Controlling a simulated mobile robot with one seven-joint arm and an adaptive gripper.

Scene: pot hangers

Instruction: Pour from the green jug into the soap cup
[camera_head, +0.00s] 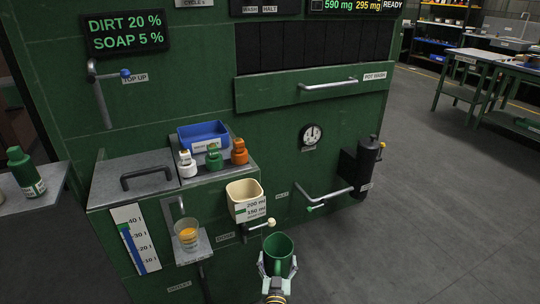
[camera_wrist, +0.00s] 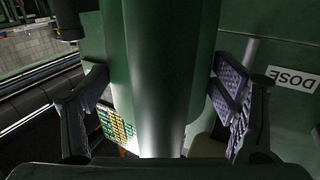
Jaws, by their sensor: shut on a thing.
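The green jug (camera_head: 279,246) is in front of the green machine, at bottom centre of the head view, with its open top facing up. I cannot tell what is inside it. My gripper (camera_head: 277,266) is shut on the jug, with fingers on both sides. The jug's green body (camera_wrist: 160,75) fills the middle of the wrist view, between the two padded fingers. The soap cup (camera_head: 245,205) is a cream, square container with ml marks on the machine's front. It is up and left of the jug, apart from it.
A clear cup with orange contents (camera_head: 187,237) stands on a small ledge (camera_head: 193,252) at the left. White, green and orange bottles (camera_head: 214,158) stand near a blue bin (camera_head: 203,135). A pale-knobbed lever (camera_head: 270,222) is just above the jug. Open floor (camera_head: 440,210) lies right.

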